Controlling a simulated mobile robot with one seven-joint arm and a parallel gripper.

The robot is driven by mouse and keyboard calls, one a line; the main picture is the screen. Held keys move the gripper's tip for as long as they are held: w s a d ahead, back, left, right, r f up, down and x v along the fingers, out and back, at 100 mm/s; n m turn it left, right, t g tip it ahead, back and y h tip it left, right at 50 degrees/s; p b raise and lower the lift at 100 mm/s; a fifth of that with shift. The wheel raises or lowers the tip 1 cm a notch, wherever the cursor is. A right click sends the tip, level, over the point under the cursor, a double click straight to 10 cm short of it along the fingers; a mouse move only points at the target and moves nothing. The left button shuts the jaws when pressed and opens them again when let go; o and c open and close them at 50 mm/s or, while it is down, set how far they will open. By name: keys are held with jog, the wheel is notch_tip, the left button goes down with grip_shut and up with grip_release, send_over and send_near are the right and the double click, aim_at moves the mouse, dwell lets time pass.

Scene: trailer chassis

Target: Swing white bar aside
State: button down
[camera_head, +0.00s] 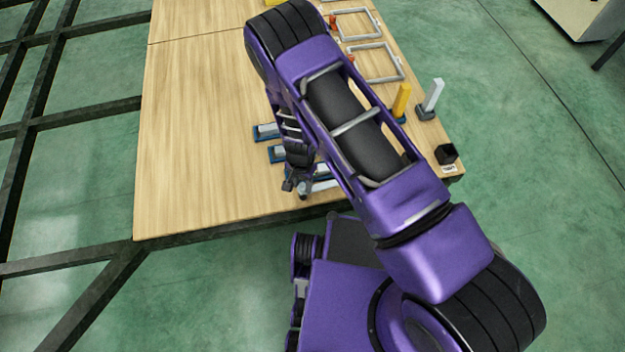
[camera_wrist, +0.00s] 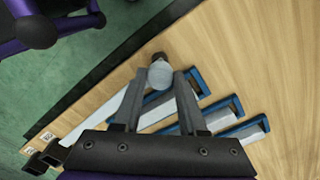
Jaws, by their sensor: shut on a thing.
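My gripper (camera_wrist: 161,73) points down at the table's near edge. Its two fingers are shut on a pale grey rounded knob (camera_wrist: 160,75). A long white bar (camera_wrist: 92,126) lies slanting beneath the fingers, and the fingers hide part of it. I cannot tell whether the knob is joined to this bar. In the head view my gripper (camera_head: 296,186) is small and dark, with the white bar (camera_head: 322,186) just right of it. Several blue holders with pale strips lie beside it, such as one blue holder (camera_head: 266,131) farther back.
The wooden table (camera_head: 190,130) is bare on its left. A yellow post (camera_head: 401,101), a white post (camera_head: 432,95) and a small black box (camera_head: 446,154) stand at its right edge. Grey rectangular frames (camera_head: 372,62) lie behind. Dark metal beams (camera_head: 85,112) run left of the table.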

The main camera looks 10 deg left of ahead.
jog(key=shift+m, duration=0.5)
dwell(0.3)
jog(key=shift+c, duration=2.2)
grip_release()
notch_tip(320, 180, up, 18)
jog(key=p, duration=0.3)
jog(key=shift+f, duration=0.25)
jog(key=shift+s+d, duration=0.1)
